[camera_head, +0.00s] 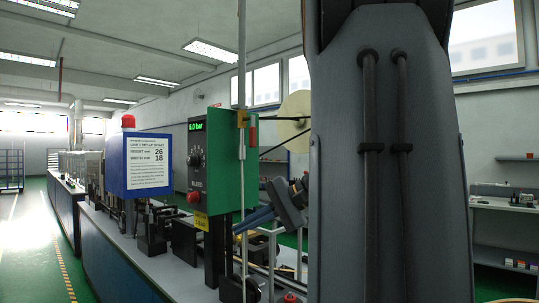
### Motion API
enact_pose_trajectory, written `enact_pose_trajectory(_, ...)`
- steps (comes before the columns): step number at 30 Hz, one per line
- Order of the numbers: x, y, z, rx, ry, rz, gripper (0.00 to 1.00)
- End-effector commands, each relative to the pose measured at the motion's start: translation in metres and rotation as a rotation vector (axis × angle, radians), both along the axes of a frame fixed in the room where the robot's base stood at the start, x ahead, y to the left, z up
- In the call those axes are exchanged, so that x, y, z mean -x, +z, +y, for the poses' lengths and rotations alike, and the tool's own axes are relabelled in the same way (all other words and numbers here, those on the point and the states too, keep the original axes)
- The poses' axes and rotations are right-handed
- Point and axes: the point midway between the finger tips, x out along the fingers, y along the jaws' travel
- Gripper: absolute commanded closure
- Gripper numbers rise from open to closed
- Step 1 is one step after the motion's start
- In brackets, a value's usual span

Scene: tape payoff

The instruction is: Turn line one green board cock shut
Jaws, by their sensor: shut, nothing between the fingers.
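The green board (222,185) stands upright left of centre. Its dark front panel carries a green "5.0 bar" readout (196,125), a round black dial knob (194,160) and a red knob (193,198) beneath the word BLEED. A small red lever (253,134) and a yellow-and-red fitting (241,119) sit at the board's right edge; I cannot tell which part is the cock or how it is turned. What looks like my gripper (257,216) is low right of the board, shut and empty, seemingly apart from it. My large grey arm link hides much behind it.
A blue box (148,163) with a white set-up sheet and red lamp (128,121) stands left of the board. A pale tape reel (293,116) hangs behind. A thin upright rod (242,60) runs before the board.

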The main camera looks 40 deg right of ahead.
Motion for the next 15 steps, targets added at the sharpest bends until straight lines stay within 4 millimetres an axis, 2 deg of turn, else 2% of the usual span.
enact_pose_trajectory(1,0.007,0.037,-0.032,-0.026,-0.058,-0.08,1.0)
enact_pose_trajectory(3,0.016,0.082,-0.067,-0.051,-0.115,-0.193,1.0)
enact_pose_trajectory(6,0.037,0.14,-0.108,-0.067,-0.176,-0.34,1.0)
enact_pose_trajectory(10,0.064,0.192,-0.142,-0.063,-0.225,-0.479,1.0)
enact_pose_trajectory(12,0.074,0.21,-0.152,-0.059,-0.238,-0.527,1.0)
enact_pose_trajectory(15,0.081,0.224,-0.159,-0.053,-0.246,-0.564,1.0)
